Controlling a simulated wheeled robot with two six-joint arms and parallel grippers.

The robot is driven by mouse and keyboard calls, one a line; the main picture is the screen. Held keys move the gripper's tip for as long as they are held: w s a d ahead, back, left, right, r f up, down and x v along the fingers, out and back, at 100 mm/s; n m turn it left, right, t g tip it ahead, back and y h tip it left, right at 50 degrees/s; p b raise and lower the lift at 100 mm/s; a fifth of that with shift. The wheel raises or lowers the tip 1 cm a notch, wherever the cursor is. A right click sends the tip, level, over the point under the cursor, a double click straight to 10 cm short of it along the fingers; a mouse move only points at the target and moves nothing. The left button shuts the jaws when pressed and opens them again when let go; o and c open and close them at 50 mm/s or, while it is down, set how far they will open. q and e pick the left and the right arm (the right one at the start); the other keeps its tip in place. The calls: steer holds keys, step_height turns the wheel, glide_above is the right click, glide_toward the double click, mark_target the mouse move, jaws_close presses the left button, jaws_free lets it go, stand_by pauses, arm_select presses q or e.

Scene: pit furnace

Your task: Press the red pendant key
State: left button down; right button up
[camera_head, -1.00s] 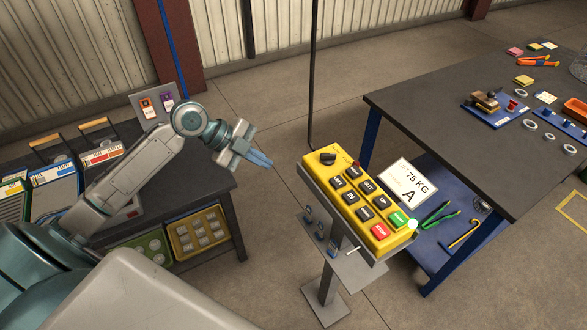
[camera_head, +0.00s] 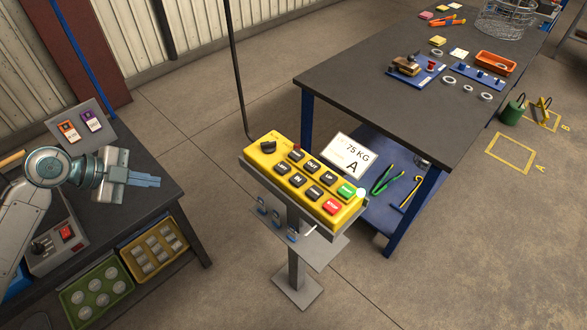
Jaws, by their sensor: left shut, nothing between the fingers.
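The yellow pendant box (camera_head: 268,165) stands on a grey post at the middle of the head view, tilted toward me. It bears rows of dark keys, a green key (camera_head: 346,190) and the red key (camera_head: 332,206) at its lower right end. A small dark red button (camera_head: 296,149) sits near its upper end. My left gripper (camera_head: 156,181) is shut and empty, left of the pendant and apart from it, with its blue-grey fingers pointing right. The red key is unobstructed. My right gripper is not in view.
A large dark table (camera_head: 345,91) with tools stands at the right. Open floor lies at lower right.

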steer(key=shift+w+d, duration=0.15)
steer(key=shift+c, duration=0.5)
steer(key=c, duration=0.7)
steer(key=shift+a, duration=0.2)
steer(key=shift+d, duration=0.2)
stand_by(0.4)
